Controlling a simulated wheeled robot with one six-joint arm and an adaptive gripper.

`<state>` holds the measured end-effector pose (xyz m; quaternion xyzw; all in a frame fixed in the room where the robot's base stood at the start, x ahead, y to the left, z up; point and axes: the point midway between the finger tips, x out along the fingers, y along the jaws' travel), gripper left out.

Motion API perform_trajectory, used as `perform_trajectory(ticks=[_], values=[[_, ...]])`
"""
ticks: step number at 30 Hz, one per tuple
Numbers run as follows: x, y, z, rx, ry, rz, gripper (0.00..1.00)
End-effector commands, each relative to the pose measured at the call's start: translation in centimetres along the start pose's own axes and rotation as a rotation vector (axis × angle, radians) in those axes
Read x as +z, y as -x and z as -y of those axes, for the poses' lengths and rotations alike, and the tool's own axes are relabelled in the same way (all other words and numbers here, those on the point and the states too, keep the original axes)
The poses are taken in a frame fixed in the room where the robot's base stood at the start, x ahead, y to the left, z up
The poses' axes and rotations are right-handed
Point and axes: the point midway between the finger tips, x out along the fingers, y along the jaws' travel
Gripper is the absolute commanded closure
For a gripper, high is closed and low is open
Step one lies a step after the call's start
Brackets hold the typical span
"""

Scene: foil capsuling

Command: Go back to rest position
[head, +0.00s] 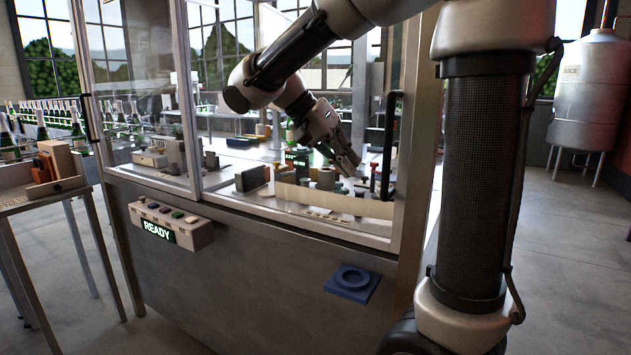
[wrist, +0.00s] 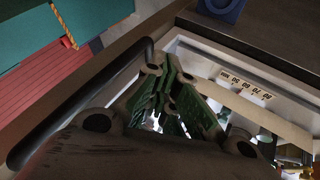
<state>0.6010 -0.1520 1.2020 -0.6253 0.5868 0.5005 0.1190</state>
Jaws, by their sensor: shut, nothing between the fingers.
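My gripper (head: 346,165) is inside the glazed machine cabinet, reaching in past the right-hand frame post, above the worktop. It points down and to the right, close to small parts and a red-topped fitting (head: 376,168). In the wrist view my gripper (wrist: 172,128) shows its dark green finger pads together, with nothing seen between them. A dark handle bar (wrist: 75,105) runs along the left side of that view, close to the gripper.
The cabinet (head: 240,245) carries a button box (head: 172,224) whose display reads READY. A blue ring holder (head: 352,281) sticks out of its front. A side table (head: 40,196) stands at left. A steel tank (head: 592,95) stands at right, with open floor before it.

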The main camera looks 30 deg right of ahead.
Motion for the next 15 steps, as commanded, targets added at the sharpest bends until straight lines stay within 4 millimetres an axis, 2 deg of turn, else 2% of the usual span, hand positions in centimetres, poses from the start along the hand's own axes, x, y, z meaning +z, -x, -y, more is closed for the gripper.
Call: perform_trajectory(ticks=[5, 8, 11, 15], values=[[-0.1, 0.1, 0.0, 0.000, 0.007, 0.000, 1.00], [-0.1, 0.1, 0.2, -0.009, 0.083, 0.000, 1.00], [0.6, -0.2, 1.4, -0.062, 0.277, 0.018, 1.00], [4.4, -2.5, 2.8, -0.201, 0.680, 0.077, 1.00]])
